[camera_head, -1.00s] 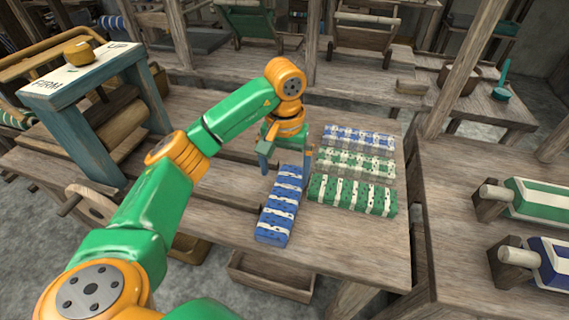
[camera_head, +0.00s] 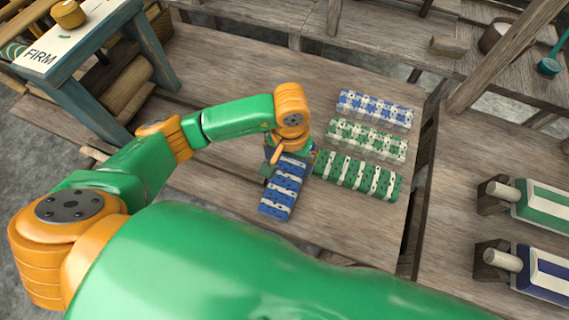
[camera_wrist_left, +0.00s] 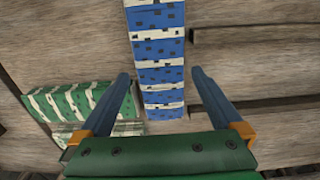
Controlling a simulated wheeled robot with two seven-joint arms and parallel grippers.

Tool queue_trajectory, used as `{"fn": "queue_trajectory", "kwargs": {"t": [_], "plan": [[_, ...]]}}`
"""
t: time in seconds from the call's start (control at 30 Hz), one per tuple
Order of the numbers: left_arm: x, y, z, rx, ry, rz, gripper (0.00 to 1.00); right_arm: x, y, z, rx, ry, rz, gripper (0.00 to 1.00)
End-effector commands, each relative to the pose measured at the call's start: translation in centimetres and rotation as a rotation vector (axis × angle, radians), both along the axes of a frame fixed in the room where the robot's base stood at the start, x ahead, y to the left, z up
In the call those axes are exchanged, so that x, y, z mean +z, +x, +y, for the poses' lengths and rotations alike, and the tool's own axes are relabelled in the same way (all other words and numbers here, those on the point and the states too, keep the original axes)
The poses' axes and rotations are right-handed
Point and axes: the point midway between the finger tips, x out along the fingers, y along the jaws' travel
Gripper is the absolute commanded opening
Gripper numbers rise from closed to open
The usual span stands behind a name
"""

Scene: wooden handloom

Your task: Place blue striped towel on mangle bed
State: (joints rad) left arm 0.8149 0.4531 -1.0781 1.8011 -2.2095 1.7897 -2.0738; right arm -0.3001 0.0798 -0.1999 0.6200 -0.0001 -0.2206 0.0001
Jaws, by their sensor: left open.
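The blue striped towel (camera_head: 283,188) is a long folded bundle with blue and white bands, lying flat on the wooden table. My left gripper (camera_head: 286,167) is above its far part, pointing down. In the left wrist view the open fingers (camera_wrist_left: 160,72) are on either side of the towel (camera_wrist_left: 158,46), with gaps visible to both. The mangle (camera_head: 100,60) stands at the upper left, a blue-grey frame with a white "FIRM" top and wooden rollers below. Its bed is largely hidden by the frame and rollers. My right gripper is not in view.
A green striped towel (camera_head: 358,176), a green checked one (camera_head: 367,141) and a blue checked one (camera_head: 375,109) lie just right of the blue striped towel. The table (camera_head: 225,65) between mangle and towels is mostly clear.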

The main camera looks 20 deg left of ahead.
Motion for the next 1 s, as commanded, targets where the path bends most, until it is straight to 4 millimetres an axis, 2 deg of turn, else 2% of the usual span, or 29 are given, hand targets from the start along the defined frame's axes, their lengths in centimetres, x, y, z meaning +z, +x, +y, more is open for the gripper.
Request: {"fn": "queue_trajectory", "kwargs": {"t": [0.07,0.2,0.43,0.47,0.7,0.73,0.77,0.9,1.0], "plan": [[-1.2,-0.2,-0.1,0.002,0.001,0.008,1.0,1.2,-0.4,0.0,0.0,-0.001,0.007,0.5],[-3.7,0.0,-0.1,0.002,0.001,0.003,1.0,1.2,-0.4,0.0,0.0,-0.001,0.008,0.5],[-4.1,0.0,0.0,0.0,0.001,0.0,1.0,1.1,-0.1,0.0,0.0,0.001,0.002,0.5],[-4.1,0.0,0.0,0.0,0.001,0.0,0.95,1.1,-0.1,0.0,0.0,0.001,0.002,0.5],[-4.1,0.1,0.0,0.001,0.001,0.0,0.31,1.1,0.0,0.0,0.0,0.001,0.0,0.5],[-4.1,0.1,0.0,0.001,0.001,-0.001,0.31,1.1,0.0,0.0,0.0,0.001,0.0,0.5],[-4.1,0.1,0.0,0.001,0.001,-0.001,0.22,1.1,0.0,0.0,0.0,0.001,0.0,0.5],[-4.0,0.1,0.0,0.001,0.001,-0.001,0.22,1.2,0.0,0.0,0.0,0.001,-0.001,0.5],[-3.2,0.1,0.0,-0.001,0.002,-0.003,0.22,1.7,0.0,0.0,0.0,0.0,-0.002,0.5]]}}
